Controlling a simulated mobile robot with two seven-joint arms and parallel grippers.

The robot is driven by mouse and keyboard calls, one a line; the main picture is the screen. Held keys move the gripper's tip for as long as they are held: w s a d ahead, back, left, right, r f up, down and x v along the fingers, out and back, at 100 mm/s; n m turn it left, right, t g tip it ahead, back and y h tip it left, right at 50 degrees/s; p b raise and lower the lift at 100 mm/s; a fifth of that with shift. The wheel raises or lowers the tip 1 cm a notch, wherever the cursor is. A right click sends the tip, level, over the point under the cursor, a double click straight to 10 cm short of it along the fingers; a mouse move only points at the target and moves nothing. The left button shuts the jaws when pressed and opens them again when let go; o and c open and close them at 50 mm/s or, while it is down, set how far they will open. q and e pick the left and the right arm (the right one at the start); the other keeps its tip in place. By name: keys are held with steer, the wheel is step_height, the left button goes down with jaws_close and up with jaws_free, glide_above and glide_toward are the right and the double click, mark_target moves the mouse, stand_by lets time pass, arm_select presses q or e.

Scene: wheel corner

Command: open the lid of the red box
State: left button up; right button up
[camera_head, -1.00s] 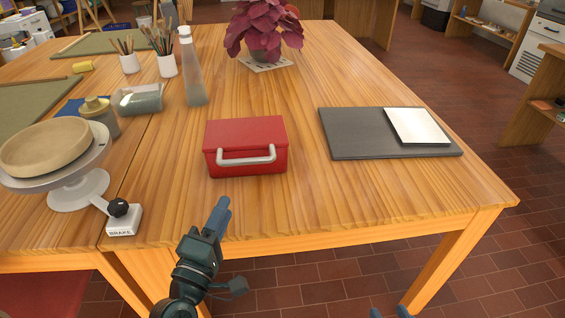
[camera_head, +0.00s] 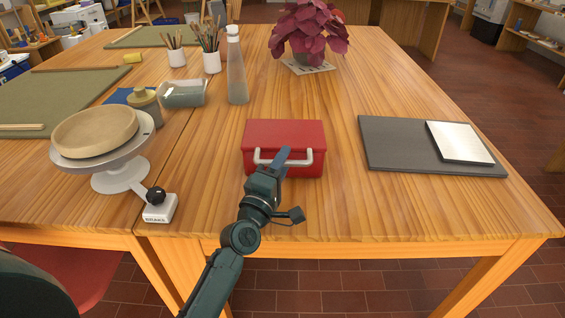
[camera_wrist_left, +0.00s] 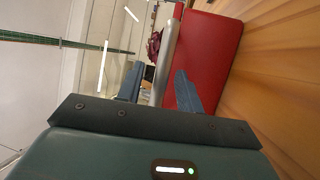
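The red box (camera_head: 285,134) sits shut on the wooden table in the head view, with a silver handle (camera_head: 308,158) across its front. My left gripper (camera_head: 283,156) is at the front of the box, its fingers overlapping the handle in the picture. In the left wrist view, the two blue fingers are apart and the left gripper (camera_wrist_left: 157,74) is open. The silver handle (camera_wrist_left: 166,55) shows between the fingers, beside the red box (camera_wrist_left: 208,62). I cannot tell whether a finger touches it. My right gripper is out of view.
A dark board with a pale plate (camera_head: 462,142) lies right of the box. A glass bottle (camera_head: 237,75) and a potted red plant (camera_head: 306,35) stand behind it. A wheel with a wooden bowl (camera_head: 95,132) and a brake block (camera_head: 160,208) are at the left.

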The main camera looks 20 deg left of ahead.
arm_select(q)
steer(key=shift+w, duration=0.1)
steer(key=shift+c, duration=0.6)
jaws_close()
